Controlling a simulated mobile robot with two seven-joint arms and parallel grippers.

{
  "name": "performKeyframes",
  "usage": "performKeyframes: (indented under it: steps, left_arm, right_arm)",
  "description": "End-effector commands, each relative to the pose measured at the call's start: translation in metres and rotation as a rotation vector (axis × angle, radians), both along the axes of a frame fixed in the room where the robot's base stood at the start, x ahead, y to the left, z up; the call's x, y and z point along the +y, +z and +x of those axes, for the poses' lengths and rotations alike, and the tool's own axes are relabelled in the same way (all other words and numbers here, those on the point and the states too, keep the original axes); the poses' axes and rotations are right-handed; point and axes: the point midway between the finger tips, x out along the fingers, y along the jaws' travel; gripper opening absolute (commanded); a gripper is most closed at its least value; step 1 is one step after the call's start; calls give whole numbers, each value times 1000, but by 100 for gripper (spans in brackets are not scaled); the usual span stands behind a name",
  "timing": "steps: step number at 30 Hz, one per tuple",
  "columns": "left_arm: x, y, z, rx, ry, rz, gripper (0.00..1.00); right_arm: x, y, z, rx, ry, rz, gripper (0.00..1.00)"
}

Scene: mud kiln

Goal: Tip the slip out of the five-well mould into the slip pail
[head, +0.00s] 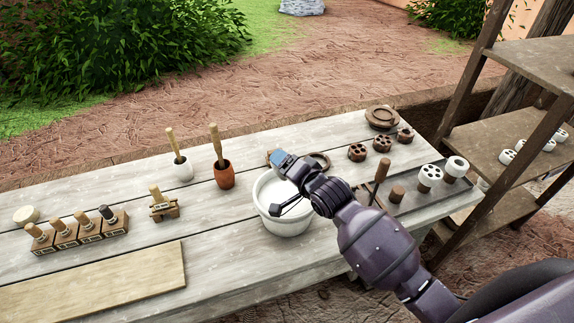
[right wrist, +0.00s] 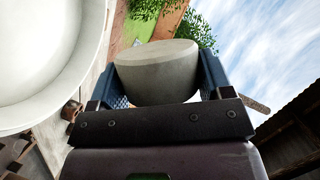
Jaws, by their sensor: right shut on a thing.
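The slip pail (head: 284,226) is a white round pail on the table, near the middle of the head view. Its pale rim and wall (right wrist: 98,50) fill the left side of the right wrist view. My right gripper (head: 281,160) is over the pail. In the right wrist view my right gripper (right wrist: 162,58) is shut on a pale grey, rounded block, which I take to be the five-well mould (right wrist: 157,82). The wrist view is rolled to its side, with the pail on the mould's left. The mould's wells and any slip are hidden. My left gripper is not in view.
Two white holed moulds (head: 430,175) stand on a dark tray (head: 412,202) at the right. Several brown holed pieces (head: 382,143) sit behind it. A wooden shelf (head: 505,140) rises at the right.

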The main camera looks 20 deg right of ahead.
Motion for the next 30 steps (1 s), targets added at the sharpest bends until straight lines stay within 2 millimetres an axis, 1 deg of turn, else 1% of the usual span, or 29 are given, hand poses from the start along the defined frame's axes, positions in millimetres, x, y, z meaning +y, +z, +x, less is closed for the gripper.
performKeyframes:
  steps: [2, 3, 8, 9, 11, 14, 21, 25, 30]
  left_arm:
    - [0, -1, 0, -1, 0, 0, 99]
    - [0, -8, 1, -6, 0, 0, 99]
    - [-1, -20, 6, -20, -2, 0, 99]
    - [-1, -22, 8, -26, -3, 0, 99]
    - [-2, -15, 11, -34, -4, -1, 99]
    - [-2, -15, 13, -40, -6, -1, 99]
    - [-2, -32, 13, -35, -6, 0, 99]
    - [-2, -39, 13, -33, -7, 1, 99]
    - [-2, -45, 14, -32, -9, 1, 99]
  right_arm:
    - [-1, -1, 0, -4, 0, 116, 52]
    - [0, -2, 0, -7, 1, 153, 52]
    - [0, -4, 0, -9, 1, 273, 52]
    - [0, -5, 0, -7, 1, 301, 52]
    - [0, -2, 0, -5, -1, 380, 52]
    - [0, -2, 0, -7, -1, 503, 52]
    - [0, -4, 0, -12, 0, 802, 52]
    - [0, -3, 0, -15, 0, 915, 52]
    - [0, -1, 0, -16, 0, 1005, 52]
